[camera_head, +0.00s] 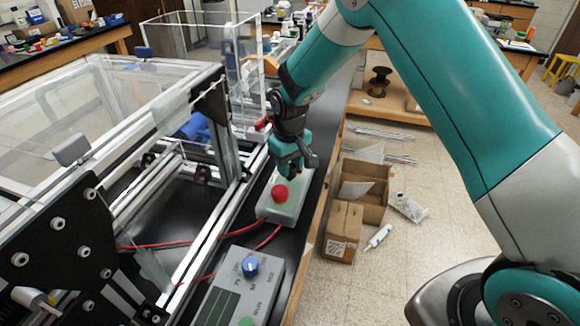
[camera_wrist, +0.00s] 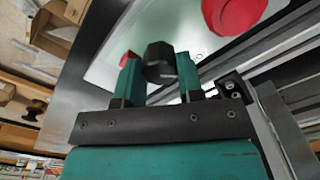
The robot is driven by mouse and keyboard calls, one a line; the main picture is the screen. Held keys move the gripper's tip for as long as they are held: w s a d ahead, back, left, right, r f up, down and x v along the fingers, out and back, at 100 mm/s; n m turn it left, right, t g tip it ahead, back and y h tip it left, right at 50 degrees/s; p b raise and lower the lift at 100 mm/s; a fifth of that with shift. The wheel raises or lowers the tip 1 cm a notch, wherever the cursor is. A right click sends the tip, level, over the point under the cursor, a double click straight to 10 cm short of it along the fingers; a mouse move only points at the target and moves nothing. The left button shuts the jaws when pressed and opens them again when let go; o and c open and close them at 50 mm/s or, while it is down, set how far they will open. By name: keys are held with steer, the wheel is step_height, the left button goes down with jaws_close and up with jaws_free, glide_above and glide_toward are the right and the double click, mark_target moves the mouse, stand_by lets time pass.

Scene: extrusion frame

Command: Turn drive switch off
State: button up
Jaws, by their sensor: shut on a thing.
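A pale grey-green box (camera_head: 285,211) with a red mushroom button (camera_head: 280,193) stands on the dark bench top beside the extrusion frame. My gripper (camera_head: 291,160) is over the far end of this box, pointing down. In the wrist view, my gripper (camera_wrist: 159,78) has its two green fingers on either side of a black knob (camera_wrist: 160,55) on the box, and is shut on it. This knob seems to be the drive switch; its label and setting cannot be read. The red button (camera_wrist: 232,12) is near the top edge there. The head view hides the knob behind my gripper.
Red cables (camera_head: 200,240) run to the boxes. The frame's aluminium rails (camera_head: 170,200) lie close on the left. Cardboard boxes (camera_head: 343,229) stand on the floor at right.

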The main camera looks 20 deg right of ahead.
steer(key=shift+n, duration=0.7)
steer(key=o, duration=0.9)
steer(key=shift+r, duration=0.15)
step_height(320, 180, up, 17)
steer(key=b, duration=0.3)
steer(key=shift+r+b, duration=0.1)
steer(key=shift+b, duration=0.2)
